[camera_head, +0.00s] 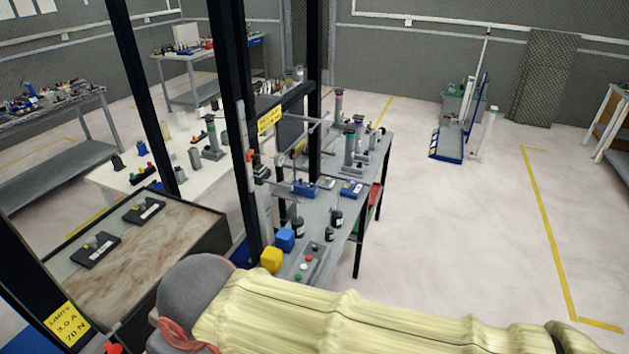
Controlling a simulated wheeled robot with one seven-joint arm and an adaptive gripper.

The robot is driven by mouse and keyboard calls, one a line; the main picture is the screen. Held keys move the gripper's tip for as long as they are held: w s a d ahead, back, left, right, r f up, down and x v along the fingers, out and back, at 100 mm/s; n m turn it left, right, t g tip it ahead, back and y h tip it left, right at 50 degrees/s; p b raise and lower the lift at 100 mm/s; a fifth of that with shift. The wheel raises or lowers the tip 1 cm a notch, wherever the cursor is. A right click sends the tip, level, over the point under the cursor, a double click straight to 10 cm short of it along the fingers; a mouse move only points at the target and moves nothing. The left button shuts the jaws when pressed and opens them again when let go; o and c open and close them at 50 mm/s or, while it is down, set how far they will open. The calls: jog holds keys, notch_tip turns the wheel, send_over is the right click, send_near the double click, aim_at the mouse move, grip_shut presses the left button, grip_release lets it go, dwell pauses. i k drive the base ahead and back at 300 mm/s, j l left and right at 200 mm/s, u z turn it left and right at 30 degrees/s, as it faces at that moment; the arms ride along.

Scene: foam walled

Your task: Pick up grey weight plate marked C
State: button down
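I cannot pick out a grey weight plate marked C; no letter C is legible at this size. Several small dark cylinders with pale labels, one of them (298,228) clear to see, stand on the grey bench (312,262) in the middle. They may be weights, but their markings cannot be read. My arm, in a cream sleeve with a grey rounded part at its left end, lies across the bottom of the view and hides the bench's near part. My gripper's fingers do not show.
A black-framed post (240,130) stands between me and the bench. Yellow (271,260) and blue (286,239) blocks sit on the bench's near end. A brown-topped box table (150,255) is at left. The floor (450,230) right of the bench is clear.

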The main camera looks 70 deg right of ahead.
aim_at(328, 183)
jog(key=z, duration=2.3)
jog(key=i+l, duration=1.75)
jog(key=l, duration=0.15)
